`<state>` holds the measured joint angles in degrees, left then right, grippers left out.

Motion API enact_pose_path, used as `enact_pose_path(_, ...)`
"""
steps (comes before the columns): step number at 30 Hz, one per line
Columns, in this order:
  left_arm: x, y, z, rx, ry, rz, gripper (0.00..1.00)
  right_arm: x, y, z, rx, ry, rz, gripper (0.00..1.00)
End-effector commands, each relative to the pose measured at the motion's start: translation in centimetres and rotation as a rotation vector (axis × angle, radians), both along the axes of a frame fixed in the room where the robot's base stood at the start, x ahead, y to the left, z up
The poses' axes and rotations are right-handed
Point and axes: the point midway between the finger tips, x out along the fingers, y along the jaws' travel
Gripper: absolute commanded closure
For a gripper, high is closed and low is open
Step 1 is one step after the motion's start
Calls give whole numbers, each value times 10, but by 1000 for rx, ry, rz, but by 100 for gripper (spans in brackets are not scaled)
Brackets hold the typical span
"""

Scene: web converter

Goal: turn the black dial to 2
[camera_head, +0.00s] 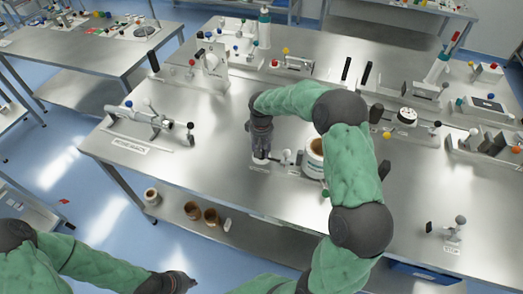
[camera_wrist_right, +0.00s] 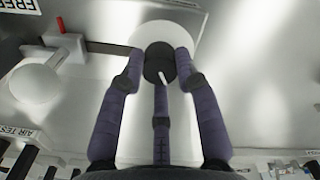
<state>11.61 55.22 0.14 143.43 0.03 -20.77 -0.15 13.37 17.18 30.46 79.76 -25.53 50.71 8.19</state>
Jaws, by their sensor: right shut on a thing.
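The black dial (camera_wrist_right: 158,62) stands on a round white base (camera_wrist_right: 196,32) in the right wrist view. A short white pointer mark (camera_wrist_right: 164,79) shows on it, toward the lower side. I cannot read any numbers around it. My right gripper (camera_wrist_right: 160,68) is shut on the dial, with its fingers around it. In the head view my right gripper (camera_head: 261,151) points down at the small station near the table's front edge and hides the dial there. My left gripper (camera_head: 182,282) is low at the bottom, away from the table; its finger opening is unclear.
A white cup-like container (camera_head: 314,150) stands just right of my right gripper, partly behind my arm. A white ball lever (camera_wrist_right: 37,88) and a red-tipped piece (camera_wrist_right: 70,36) are close left of the dial. Other stations line the metal table (camera_head: 215,130); its middle left is clear.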

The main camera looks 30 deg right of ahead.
Motion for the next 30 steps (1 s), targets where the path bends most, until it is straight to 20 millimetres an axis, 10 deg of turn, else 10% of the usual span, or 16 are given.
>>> enact_pose_path(3,0,0,0,0,0,0,100,1,0,1,0,-3,0,44)
enact_pose_path(17,0,0,0,0,0,0,100,1,0,10,-1,-3,0,44)
enact_pose_path(30,0,0,0,0,0,0,100,1,0,91,0,-5,1,44)
